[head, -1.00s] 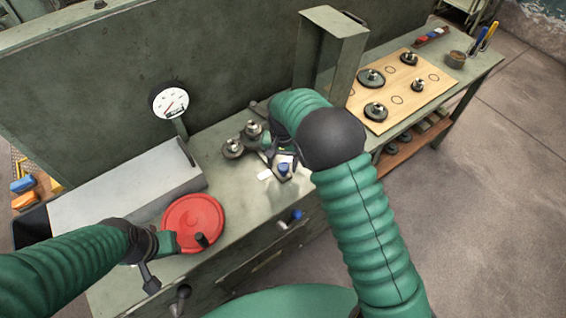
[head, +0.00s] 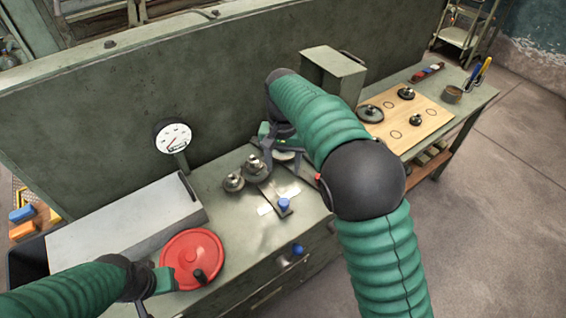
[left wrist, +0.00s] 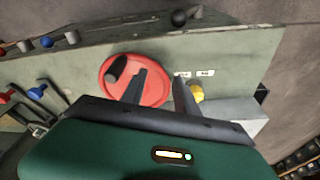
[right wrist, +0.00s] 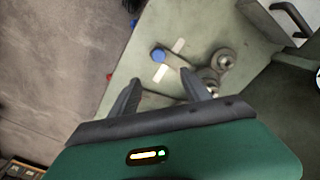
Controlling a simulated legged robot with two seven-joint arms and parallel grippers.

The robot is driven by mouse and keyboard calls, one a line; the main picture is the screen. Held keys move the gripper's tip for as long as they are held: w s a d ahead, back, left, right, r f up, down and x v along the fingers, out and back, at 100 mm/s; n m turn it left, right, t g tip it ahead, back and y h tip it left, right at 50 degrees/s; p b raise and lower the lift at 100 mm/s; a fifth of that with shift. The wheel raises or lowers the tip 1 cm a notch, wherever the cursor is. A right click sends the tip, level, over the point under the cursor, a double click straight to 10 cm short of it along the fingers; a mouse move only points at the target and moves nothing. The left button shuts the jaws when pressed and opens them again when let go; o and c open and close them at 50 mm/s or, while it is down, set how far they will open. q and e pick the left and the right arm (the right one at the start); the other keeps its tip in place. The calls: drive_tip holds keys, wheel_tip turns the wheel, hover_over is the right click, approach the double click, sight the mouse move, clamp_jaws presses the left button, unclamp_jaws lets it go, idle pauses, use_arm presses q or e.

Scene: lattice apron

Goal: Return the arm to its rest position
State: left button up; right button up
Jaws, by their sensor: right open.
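My right gripper (head: 275,150) is above the bench near the back panel, partly hidden by its own arm in the head view. In the right wrist view its fingers (right wrist: 160,90) are apart with nothing between them. Beyond them are a blue-knobbed lever (right wrist: 158,56) and metal knobbed weights (right wrist: 222,62). My left gripper (head: 152,278) is low at the left, beside the red disc (head: 190,256). In the left wrist view its fingers (left wrist: 160,84) stand apart and empty, with the left one in front of the red disc.
A grey box (head: 125,228) and a dial gauge (head: 174,138) stand at the left. A wooden board (head: 425,117) with several knobbed weights lies at the right, beside a green upright housing (head: 330,72). The floor (head: 500,210) at right is clear.

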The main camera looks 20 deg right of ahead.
drive_tip(key=shift+r, duration=0.1)
idle(0.4)
drive_tip(key=s+d+f+n+t, duration=0.1)
drive_tip(key=s+f, duration=0.3)
drive_tip(key=s, duration=0.6)
drive_tip(key=s+d+f+n+t, duration=0.1)
drive_tip(key=s+d+f+n, duration=0.2)
drive_tip(key=s, duration=0.8)
drive_tip(key=shift+d+f+n+t, duration=0.3)
drive_tip(key=shift+d+f+n, duration=0.15)
drive_tip(key=shift+f, duration=0.5)
drive_tip(key=shift+s, duration=0.1)
drive_tip(key=shift+s, duration=0.1)
